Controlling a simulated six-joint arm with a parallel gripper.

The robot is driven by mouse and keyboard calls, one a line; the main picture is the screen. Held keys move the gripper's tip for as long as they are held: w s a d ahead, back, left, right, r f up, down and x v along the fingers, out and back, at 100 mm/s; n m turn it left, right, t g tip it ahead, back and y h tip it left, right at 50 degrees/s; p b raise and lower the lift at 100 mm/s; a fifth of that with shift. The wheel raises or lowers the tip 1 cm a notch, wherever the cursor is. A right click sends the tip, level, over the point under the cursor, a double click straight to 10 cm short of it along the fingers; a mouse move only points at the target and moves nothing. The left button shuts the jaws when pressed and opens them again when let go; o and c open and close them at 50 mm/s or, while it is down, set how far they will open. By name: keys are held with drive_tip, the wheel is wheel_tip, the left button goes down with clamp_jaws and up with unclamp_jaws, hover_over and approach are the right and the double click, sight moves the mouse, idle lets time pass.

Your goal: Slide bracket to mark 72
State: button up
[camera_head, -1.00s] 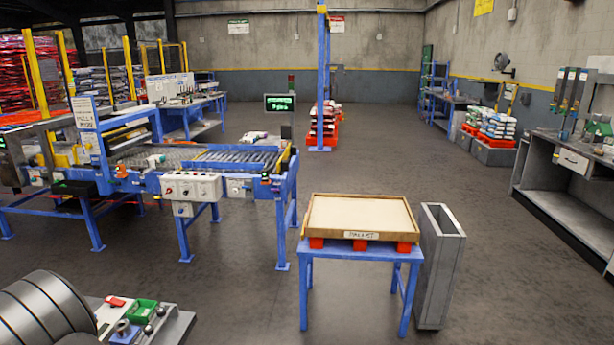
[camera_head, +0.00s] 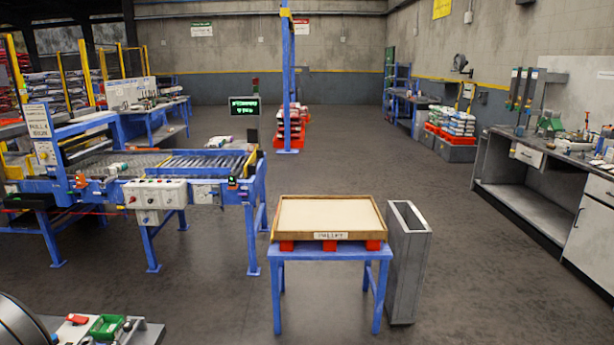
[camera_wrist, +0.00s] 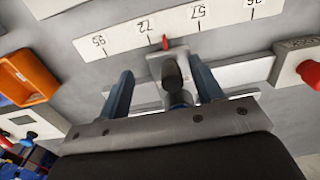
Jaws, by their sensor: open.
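In the wrist view, a white scale strip (camera_wrist: 122,39) runs along a grey panel, with marks reading 95, 72, 57 and a further one partly cut off. The bracket (camera_wrist: 155,66) is a light grey block with a dark round knob (camera_wrist: 172,75) and a red pointer (camera_wrist: 165,42) at its top. The pointer sits between the 72 and 57 marks, closer to 72. My gripper (camera_wrist: 162,70) is open, with one blue finger on each side of the knob. I cannot tell whether either finger touches it. I cannot make out the bracket or my gripper in the head view.
In the wrist view, an orange bin (camera_wrist: 27,72) is at the left and a red button (camera_wrist: 308,73) on a grey box at the right. In the head view, a conveyor (camera_head: 150,192) stands left, and a pallet tray (camera_head: 277,232) on a blue table (camera_head: 320,254) at centre.

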drive_tip(key=shift+d+r, duration=0.1)
drive_tip(key=shift+r, duration=1.1)
wheel_tip(320, 180, up, 5)
drive_tip(key=shift+r, duration=0.1)
idle(0.4)
drive_tip(key=shift+f, duration=3.05)
drive_tip(key=shift+c, duration=0.5)
drive_tip(key=shift+c, duration=1.4)
